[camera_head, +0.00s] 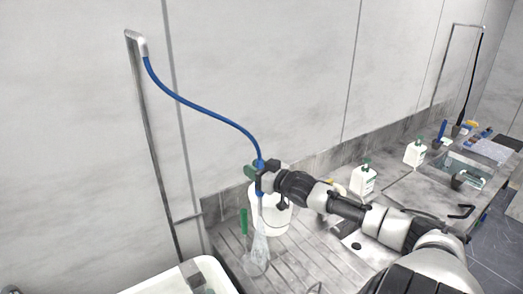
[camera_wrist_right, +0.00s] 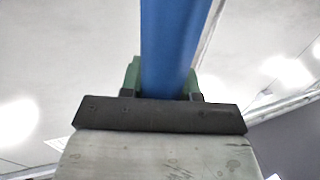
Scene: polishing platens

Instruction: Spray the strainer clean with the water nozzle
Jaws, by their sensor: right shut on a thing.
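My right gripper (camera_head: 262,181) is shut on the water nozzle at the lower end of a blue hose (camera_head: 205,108). The hose rises to a metal post at the left. In the right wrist view the blue hose (camera_wrist_right: 172,50) runs up from between the jaws, with green parts on both sides. The gripper is above the grooved counter, in front of a white container (camera_head: 275,218). A pale, see-through shape (camera_head: 258,252) widens downward below the nozzle; I cannot tell if it is spray or a clear vessel. I cannot make out the strainer.
A white-rimmed basin (camera_head: 215,268) is at the lower left. A green upright item (camera_head: 244,221) stands beside the white container. White bottles with green tops (camera_head: 364,181) stand along the back wall.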

